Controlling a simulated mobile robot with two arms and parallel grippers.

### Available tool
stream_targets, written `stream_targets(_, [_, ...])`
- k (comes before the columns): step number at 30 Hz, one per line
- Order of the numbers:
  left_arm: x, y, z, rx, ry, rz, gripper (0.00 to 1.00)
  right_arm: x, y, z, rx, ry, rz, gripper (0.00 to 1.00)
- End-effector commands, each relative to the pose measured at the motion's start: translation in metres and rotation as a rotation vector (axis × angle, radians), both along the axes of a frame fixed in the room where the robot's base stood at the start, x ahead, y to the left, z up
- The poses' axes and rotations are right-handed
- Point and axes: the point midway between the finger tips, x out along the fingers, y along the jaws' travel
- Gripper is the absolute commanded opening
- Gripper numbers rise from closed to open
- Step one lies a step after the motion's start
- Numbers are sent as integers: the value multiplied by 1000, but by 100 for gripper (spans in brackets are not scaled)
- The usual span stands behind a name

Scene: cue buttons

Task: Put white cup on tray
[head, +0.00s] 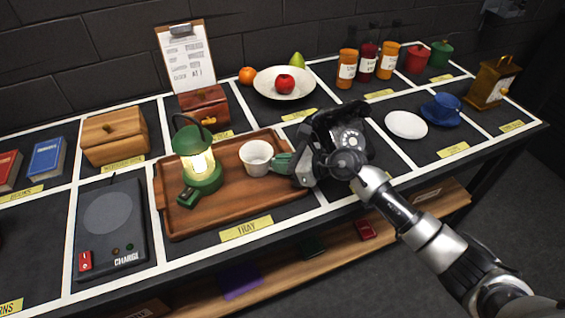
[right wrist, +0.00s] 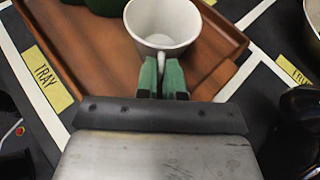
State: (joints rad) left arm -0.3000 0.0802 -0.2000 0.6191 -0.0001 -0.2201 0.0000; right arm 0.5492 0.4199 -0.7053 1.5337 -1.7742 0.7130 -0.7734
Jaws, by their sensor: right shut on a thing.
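The white cup (head: 256,157) is over the right part of the brown wooden tray (head: 220,219) in the head view. My right gripper (head: 283,163) comes in from the right and is shut on the cup's handle side. In the right wrist view, the green fingertips (right wrist: 163,80) pinch the handle of the upright cup (right wrist: 163,25), with the tray (right wrist: 105,62) below. I cannot tell whether the cup's base touches the tray. My left gripper is not in view.
A green lantern (head: 199,165) stands on the tray, left of the cup. A black telephone (head: 345,130) is close behind my right gripper. A white plate (head: 406,125) and blue hat-shaped cup (head: 443,108) are to the right. The tray's front right part is bare.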

Motion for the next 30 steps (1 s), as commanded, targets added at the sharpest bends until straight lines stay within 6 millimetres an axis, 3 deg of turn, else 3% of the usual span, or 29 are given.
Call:
stream_targets(5, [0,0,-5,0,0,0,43,0,0,-5,0,-1,0,0])
stream_targets(6, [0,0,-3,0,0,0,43,0,0,-3,-1,0,0,14])
stream_targets(7, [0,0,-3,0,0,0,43,0,0,-3,-1,0,0,19])
stream_targets(17, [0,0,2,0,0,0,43,0,-1,2,-1,0,-1,19])
stream_targets(23, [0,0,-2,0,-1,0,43,-12,-26,10,-5,-1,-2,19])
stream_targets(30, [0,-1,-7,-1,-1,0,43,-34,-69,30,-5,-1,-2,19])
